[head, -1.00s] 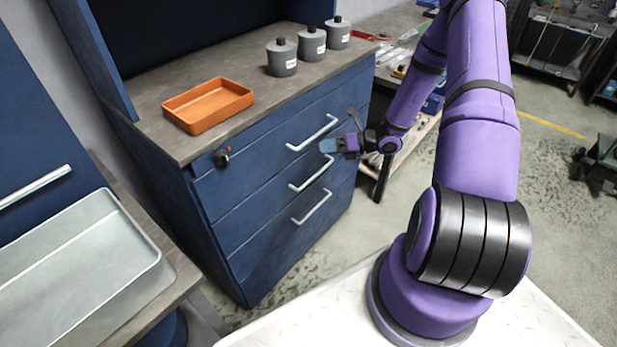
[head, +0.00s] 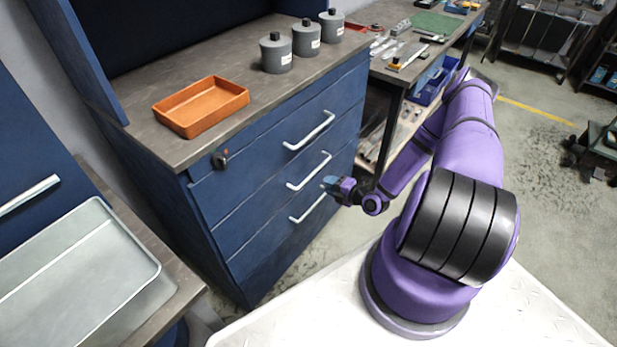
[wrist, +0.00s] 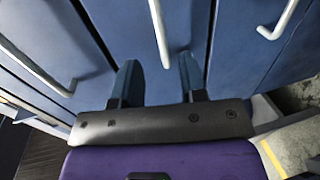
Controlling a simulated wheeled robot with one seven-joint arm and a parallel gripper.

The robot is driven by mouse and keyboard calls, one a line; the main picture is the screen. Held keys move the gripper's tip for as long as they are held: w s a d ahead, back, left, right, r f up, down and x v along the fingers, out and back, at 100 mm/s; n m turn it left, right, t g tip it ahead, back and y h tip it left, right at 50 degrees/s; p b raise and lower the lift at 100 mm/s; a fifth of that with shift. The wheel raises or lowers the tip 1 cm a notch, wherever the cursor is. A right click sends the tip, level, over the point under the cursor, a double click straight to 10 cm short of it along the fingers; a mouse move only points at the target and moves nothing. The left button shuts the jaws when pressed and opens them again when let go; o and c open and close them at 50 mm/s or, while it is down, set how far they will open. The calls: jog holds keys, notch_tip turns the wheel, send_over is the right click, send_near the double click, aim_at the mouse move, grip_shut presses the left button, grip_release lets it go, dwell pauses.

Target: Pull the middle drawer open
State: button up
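The blue cabinet has three drawers stacked one above another, all looking shut. The middle drawer (head: 262,190) has a pale bar handle (head: 310,171). That handle also shows in the wrist view (wrist: 158,28), upright in the picture, its lower end lined up between my fingertips. My gripper (head: 330,183) is in front of the cabinet at the right end of the middle handle. In the wrist view my gripper (wrist: 159,65) is open, one finger on each side of the handle's line. I cannot tell how deep the handle sits between the fingers, and no grip shows.
The top handle (head: 309,131) and bottom handle (head: 308,206) are close above and below. An orange tray (head: 201,119) and several grey canisters (head: 276,53) stand on the cabinet top. A grey tray (head: 150,275) is at the lower left. A workbench (head: 405,75) stands behind my arm.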

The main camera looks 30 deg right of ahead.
aim_at(309, 176)
jog(key=x, duration=0.9)
jog(key=shift+w+a, duration=0.1)
jog(key=shift+w, duration=0.25)
grip_shut()
